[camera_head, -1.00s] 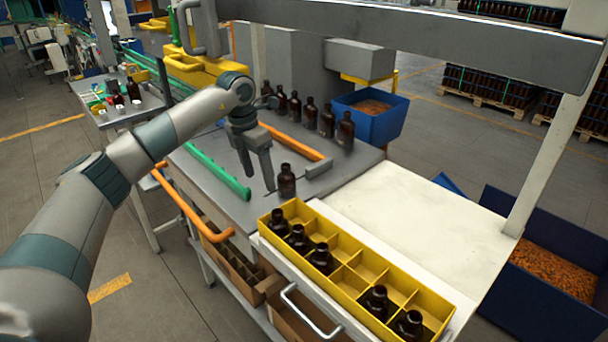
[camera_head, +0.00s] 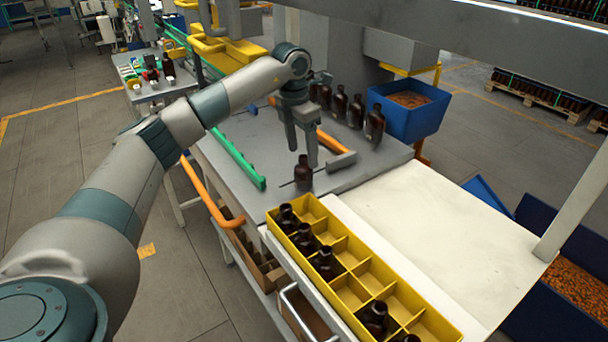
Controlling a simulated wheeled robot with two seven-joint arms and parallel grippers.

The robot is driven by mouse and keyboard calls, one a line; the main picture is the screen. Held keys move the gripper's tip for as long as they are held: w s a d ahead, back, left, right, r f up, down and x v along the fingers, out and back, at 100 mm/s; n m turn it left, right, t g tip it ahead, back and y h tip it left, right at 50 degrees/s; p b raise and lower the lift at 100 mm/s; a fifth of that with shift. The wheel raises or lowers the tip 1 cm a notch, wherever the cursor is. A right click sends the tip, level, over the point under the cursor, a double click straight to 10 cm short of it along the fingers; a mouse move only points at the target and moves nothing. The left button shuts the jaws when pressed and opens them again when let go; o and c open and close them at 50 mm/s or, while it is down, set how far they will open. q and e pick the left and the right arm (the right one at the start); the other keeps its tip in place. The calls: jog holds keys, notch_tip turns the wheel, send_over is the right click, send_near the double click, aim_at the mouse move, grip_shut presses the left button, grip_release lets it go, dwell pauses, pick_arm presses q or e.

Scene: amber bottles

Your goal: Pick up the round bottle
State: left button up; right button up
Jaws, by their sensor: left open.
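A dark amber bottle (camera_head: 303,176) stands upright by itself on the grey worktop (camera_head: 250,135), close to the yellow crate. My left gripper (camera_head: 302,157) is open and points down. Its two fingers hang above and just behind the bottle's neck in this view, one on each side of it. I cannot tell whether they touch it, and they hold nothing that I can see. More amber bottles (camera_head: 375,126) stand in a row at the back of the worktop. My right gripper is out of view.
A yellow divided crate (camera_head: 352,250) holds several amber bottles and has empty cells. A white board (camera_head: 430,220) lies to its right, mostly clear. An orange bar (camera_head: 333,143) and a green rail (camera_head: 240,160) flank the gripper. A blue bin (camera_head: 408,118) stands behind.

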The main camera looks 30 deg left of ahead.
aim_at(305, 171)
pick_arm(q)
jog(key=shift+w+d+f+p, duration=0.15)
jog(key=shift+f+p, duration=0.1)
jog(key=shift+f, duration=0.2)
jog(key=shift+w+f+p, duration=0.1)
jog(key=shift+f+p, duration=0.15)
jog(key=shift+f, duration=0.55)
jog(key=shift+s+f+p, duration=0.1)
jog(key=shift+f+p, duration=0.5)
jog(key=shift+p, duration=0.25)
notch_tip(305, 171, down, 4)
jog(key=shift+d+r+p, duration=0.1)
jog(key=shift+r+p, duration=0.1)
jog(key=shift+p, duration=0.9)
jog(key=shift+w+f, duration=0.2)
jog(key=shift+f, duration=0.05)
